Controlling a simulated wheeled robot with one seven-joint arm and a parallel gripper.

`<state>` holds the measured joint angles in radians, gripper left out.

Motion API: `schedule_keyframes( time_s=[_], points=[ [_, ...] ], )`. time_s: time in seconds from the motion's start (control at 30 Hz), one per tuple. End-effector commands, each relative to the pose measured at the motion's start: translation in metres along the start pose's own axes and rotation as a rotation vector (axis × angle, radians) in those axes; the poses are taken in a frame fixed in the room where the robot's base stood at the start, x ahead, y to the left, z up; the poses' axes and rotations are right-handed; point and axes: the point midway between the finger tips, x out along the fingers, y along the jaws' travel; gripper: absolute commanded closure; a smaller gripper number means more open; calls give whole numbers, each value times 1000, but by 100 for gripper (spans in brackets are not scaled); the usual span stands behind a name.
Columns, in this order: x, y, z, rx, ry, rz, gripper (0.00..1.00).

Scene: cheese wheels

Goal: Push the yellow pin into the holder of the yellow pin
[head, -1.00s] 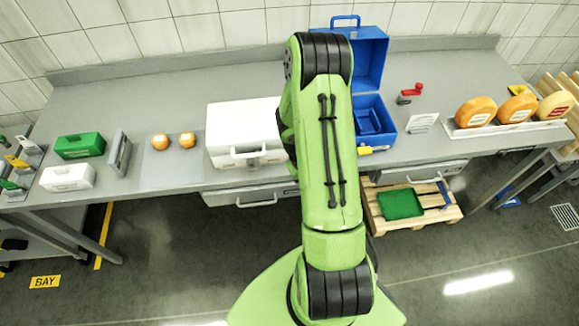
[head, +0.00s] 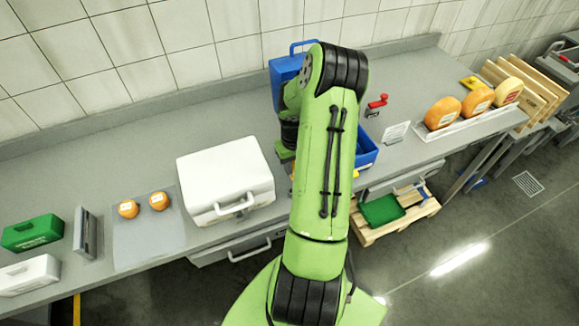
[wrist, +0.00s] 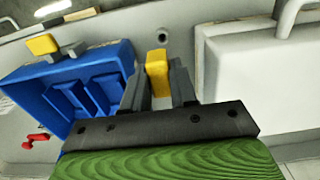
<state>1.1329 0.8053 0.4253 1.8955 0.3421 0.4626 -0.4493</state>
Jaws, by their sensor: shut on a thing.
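My gripper (wrist: 158,88) is shut on a yellow block-shaped piece, the yellow pin (wrist: 157,66), which sticks out between the dark fingertips in the wrist view. A dark round ring or hole (wrist: 162,36) shows just beyond the pin, on a grey surface; a visible gap separates them in the picture. I cannot tell for sure whether it is the pin's holder. Another yellow piece (wrist: 42,44) sits at the edge of the open blue box (wrist: 70,92). In the head view my arm hides the fingertips and the held pin.
The white case (head: 225,175) stands left of my arm, close beside the gripper. The blue box (head: 367,150) is partly behind my arm. A red-handled item (head: 377,103) and cheese wheels (head: 442,113) stand farther right on the grey table (head: 130,145).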

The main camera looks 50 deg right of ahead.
Motion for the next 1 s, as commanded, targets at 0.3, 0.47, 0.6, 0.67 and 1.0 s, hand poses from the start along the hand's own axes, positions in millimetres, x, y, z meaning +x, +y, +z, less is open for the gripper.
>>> schedule_keyframes(
  time_s=[0.3, 0.47, 0.6, 0.67, 1.0],
  points=[
    [13, -1, 1, -2, 2, 1, 100],
    [33, -1, 1, -2, 2, 1, 100],
    [50, -1, 1, -3, 2, 0, 100],
    [55, -2, 1, -3, 2, 0, 100],
    [58, -1, 1, -2, 3, 1, 100]
  ],
)
